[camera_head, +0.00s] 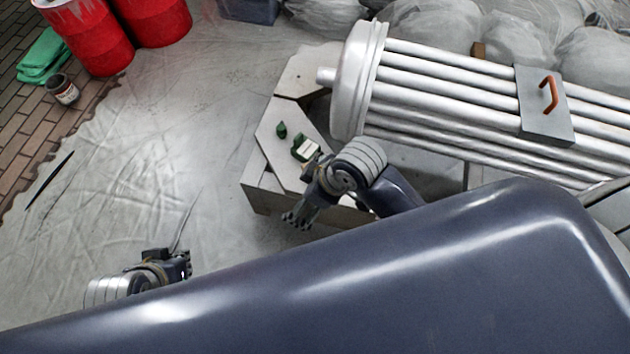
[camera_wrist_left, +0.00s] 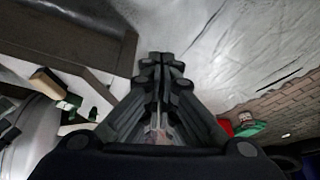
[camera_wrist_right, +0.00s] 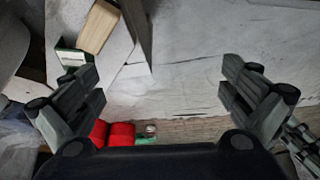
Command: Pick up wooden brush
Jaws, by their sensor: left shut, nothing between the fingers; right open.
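A tan wooden block (camera_wrist_right: 97,27), which may be the wooden brush, lies at the upper left of the right wrist view. It also shows at the left of the left wrist view (camera_wrist_left: 45,82); no bristles can be made out. In the head view I cannot pick it out; my right arm may hide it. My right gripper (camera_head: 298,215) hangs over the near edge of a low platform (camera_head: 262,190), open and empty (camera_wrist_right: 160,80), with the block beyond its left finger. My left gripper (camera_head: 184,263) is shut and empty (camera_wrist_left: 160,65), over the floor left of the platform.
A green and white box (camera_head: 305,148) and a small green piece (camera_head: 281,130) lie on the platform. A large metal tube bundle (camera_head: 450,95) stands close behind my right arm. Red drums (camera_head: 95,35), a jar (camera_head: 62,89) and green cloth (camera_head: 43,55) are far left. The floor between is open.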

